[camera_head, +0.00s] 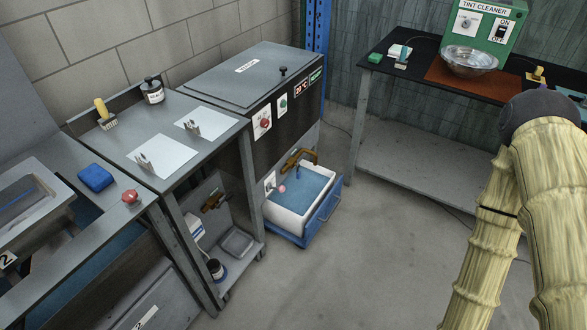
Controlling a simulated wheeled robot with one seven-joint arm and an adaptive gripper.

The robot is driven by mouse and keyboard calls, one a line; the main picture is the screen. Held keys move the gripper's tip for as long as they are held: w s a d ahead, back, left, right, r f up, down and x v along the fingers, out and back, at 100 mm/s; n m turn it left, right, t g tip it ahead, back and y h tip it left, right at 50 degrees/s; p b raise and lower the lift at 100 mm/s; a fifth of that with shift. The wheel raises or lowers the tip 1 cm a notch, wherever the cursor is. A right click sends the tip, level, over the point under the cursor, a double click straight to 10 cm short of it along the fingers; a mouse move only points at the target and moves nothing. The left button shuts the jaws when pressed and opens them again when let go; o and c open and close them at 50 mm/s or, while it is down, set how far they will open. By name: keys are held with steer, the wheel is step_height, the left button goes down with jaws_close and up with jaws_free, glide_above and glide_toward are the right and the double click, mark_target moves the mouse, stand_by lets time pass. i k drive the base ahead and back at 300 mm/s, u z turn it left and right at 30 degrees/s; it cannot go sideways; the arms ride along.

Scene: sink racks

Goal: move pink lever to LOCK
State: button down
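A small pink knob (282,189), likely the end of the pink lever, shows at the lower front of the grey cabinet. It is just above the left side of a white tub with blue inside. A small white plate (270,183) with marks too small to read is beside it on the left. The lever's shaft and any LOCK mark cannot be made out. My arm rises at the right edge of the view, well apart from the pink knob; my gripper is not in view.
The white tub (293,222) sits in a pulled-out blue drawer (322,218) below a brass tap (297,158). A grey bench (184,104) stands left of the cabinet (248,72). A dark table (408,62) with a green tint cleaner (484,28) stands right. The floor between is clear.

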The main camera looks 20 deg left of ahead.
mark_target(281, 188)
steer(key=u, duration=0.5)
steer(key=i, duration=0.95)
steer(key=u, duration=0.75)
